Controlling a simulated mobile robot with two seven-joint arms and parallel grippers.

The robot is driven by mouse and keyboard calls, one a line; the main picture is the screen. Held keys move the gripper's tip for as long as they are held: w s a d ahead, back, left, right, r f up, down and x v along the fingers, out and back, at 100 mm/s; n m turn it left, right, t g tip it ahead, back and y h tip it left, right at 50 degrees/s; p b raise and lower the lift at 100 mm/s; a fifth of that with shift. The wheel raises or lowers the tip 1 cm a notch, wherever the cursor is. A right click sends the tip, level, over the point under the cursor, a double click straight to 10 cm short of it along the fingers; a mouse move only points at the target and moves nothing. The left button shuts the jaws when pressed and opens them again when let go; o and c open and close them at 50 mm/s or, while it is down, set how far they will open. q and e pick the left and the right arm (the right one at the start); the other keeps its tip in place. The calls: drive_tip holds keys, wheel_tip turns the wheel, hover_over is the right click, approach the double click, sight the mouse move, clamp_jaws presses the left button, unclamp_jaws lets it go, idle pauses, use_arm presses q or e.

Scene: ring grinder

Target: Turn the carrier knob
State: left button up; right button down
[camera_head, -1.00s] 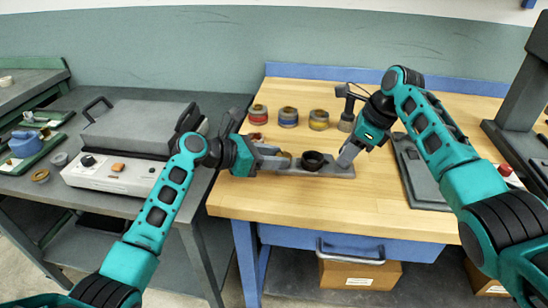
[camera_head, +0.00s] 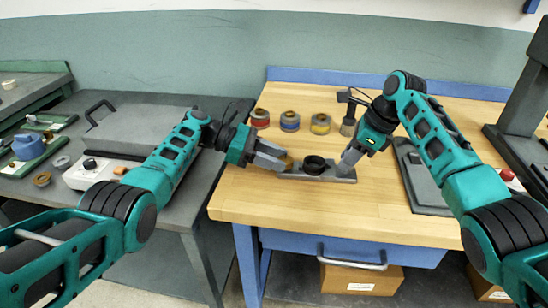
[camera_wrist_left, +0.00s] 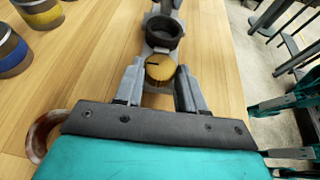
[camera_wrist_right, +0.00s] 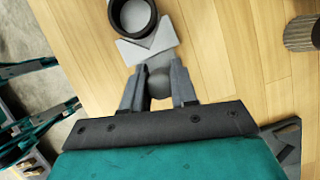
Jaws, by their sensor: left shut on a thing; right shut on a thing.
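The carrier (camera_head: 338,177) is a grey bar on the wooden bench, with a dark ring (camera_head: 314,165) on its middle. The ring also shows in the left wrist view (camera_wrist_left: 163,32) and the right wrist view (camera_wrist_right: 133,15). The carrier knob (camera_wrist_left: 160,68) is round and brassy yellow with a short dark mark, at the carrier's left end. My left gripper (camera_head: 285,161) is shut on the knob, one finger on each side. My right gripper (camera_head: 347,160) is shut on a round grey grip (camera_wrist_right: 160,80) at the carrier's right end, partly hidden by the fingers.
Banded red (camera_head: 260,118), blue (camera_head: 289,121) and yellow (camera_head: 320,123) spools stand in a row behind the carrier. A grey plate (camera_head: 425,185) lies to the right. The bench front is clear.

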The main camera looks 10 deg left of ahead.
use_arm(q)
drive_tip(key=shift+s+f+g, duration=0.15)
drive_tip(key=shift+f+g, duration=0.1)
drive_tip(key=shift+g, duration=0.15)
drive_tip(key=o, duration=1.1)
drive_tip(key=shift+r, duration=0.15)
drive_tip(key=v, duration=1.2)
